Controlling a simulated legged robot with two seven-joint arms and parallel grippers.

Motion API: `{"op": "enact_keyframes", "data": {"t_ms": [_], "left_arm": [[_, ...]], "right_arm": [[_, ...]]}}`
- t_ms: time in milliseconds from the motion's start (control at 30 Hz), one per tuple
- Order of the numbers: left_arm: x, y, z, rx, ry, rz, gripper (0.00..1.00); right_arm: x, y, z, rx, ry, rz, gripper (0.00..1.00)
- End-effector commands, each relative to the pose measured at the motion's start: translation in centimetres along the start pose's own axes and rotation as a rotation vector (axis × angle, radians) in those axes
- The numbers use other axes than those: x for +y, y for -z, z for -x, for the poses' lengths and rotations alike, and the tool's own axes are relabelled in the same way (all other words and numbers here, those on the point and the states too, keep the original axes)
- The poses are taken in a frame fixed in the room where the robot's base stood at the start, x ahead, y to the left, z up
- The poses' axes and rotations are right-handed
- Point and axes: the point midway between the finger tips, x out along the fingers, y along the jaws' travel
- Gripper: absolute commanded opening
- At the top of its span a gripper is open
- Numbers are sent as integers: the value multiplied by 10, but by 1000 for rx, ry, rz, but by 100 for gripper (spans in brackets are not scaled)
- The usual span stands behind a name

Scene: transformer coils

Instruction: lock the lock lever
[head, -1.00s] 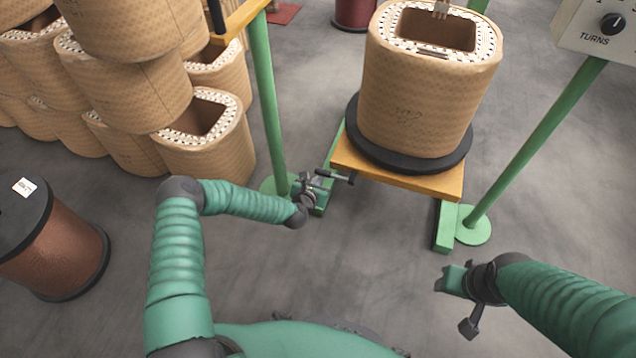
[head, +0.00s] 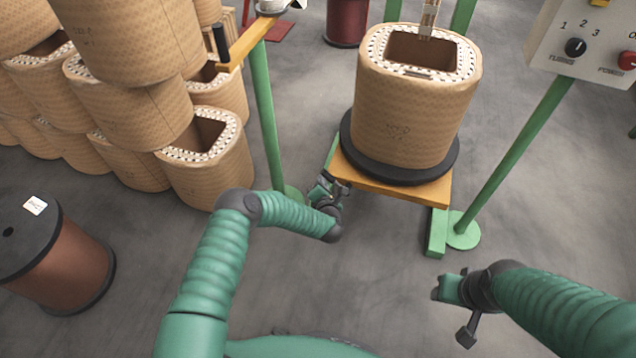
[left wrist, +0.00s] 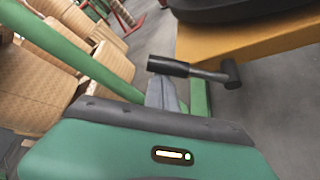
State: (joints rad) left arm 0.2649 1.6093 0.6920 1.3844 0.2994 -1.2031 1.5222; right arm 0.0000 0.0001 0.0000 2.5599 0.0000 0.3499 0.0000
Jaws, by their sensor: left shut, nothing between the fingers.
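The lock lever (left wrist: 168,66) has a black grip and a grey shaft; it sticks out from the front left of the orange turntable base, roughly level in the left wrist view. In the head view it is mostly hidden among the left gripper's parts. My left gripper (left wrist: 166,96) is shut and empty; its grey fingers are just below the lever's black grip in the left wrist view. I cannot tell whether they touch it. The left gripper also shows in the head view (head: 328,186), at the base's left corner. My right gripper (head: 442,289) hangs at lower right, away from the lever; its jaws are unclear.
A large coil (head: 412,110) stands on a black disc over the orange base (head: 400,190). Green posts (head: 265,110) flank it. Stacked coils (head: 205,165) are at left, a copper spool (head: 70,262) at lower left, a control box (head: 585,35) at upper right. The near floor is clear.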

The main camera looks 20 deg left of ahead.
Motion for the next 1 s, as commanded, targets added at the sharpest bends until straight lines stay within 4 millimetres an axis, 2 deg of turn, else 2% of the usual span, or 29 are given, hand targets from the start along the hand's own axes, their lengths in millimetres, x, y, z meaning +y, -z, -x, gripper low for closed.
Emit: {"op": "enact_keyframes", "data": {"t_ms": [200, 600, 1000], "left_arm": [[-1, -21, 11, -5, -102, -174, 0], [-9, -46, 27, -5, -262, -445, 0], [-14, -57, 33, -4, -266, -452, 0]], "right_arm": [[0, 1, 3, 0, 0, 0, 45], [0, -1, -2, 0, 0, 0, 45], [0, -1, -4, 0, 0, 0, 45]]}}
